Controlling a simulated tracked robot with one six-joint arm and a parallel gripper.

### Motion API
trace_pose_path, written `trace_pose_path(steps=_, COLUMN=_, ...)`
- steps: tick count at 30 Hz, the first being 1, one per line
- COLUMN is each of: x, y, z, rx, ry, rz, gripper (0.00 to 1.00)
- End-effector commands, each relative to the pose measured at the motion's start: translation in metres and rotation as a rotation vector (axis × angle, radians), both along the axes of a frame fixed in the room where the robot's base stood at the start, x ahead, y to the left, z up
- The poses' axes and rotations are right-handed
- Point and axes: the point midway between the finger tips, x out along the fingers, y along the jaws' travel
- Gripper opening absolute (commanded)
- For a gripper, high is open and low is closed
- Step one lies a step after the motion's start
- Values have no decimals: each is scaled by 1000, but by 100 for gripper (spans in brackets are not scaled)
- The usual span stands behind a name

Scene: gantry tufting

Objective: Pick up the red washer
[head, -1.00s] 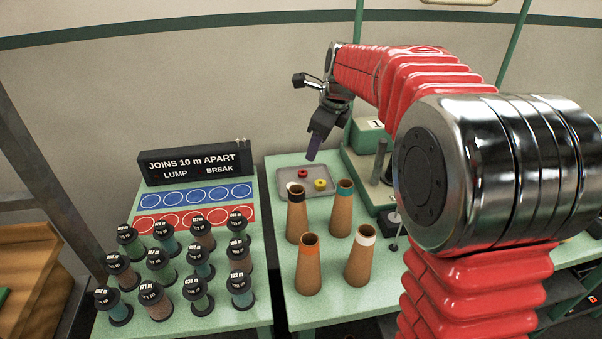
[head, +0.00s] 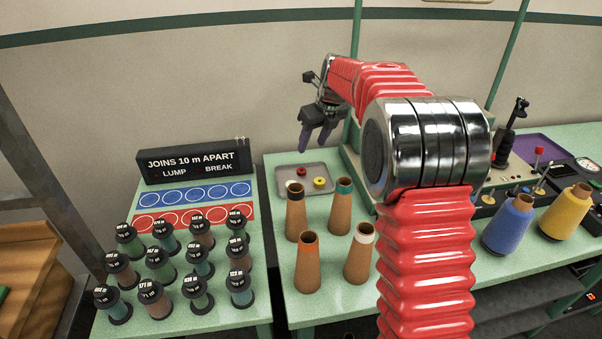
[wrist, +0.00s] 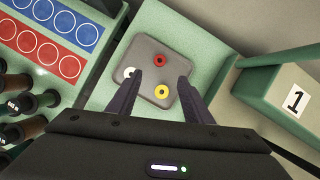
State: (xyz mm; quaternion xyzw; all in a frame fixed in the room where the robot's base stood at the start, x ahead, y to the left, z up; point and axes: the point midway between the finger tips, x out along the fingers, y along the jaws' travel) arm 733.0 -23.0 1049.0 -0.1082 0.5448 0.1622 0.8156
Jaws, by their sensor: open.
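The red washer (head: 302,171) lies on a grey tray (head: 325,172) on the green table, near the tray's far side. It also shows in the wrist view (wrist: 159,62). A yellow washer (wrist: 162,92) and a white washer (wrist: 128,72) lie on the same tray. My gripper (head: 317,142) is open and empty above the tray. In the wrist view its two dark fingers (wrist: 160,82) point toward the tray, with the red washer beyond the fingertips and between their lines.
Several brown cones (head: 340,213) stand just in front of the tray. A board with dark spools (head: 238,288) and a sign (head: 195,162) is at left. A green block marked 1 (wrist: 290,100) stands right of the tray. Blue (head: 508,224) and yellow (head: 567,211) cones stand at right.

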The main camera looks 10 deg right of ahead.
Motion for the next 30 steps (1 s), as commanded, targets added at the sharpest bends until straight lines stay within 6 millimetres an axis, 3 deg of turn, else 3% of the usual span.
trace_pose_path(steps=18, x=27, y=12, z=-74, rx=0, ry=2, rz=0, gripper=46)
trace_pose_path(steps=30, x=29, y=12, z=-79, rx=0, ry=0, rz=0, gripper=46)
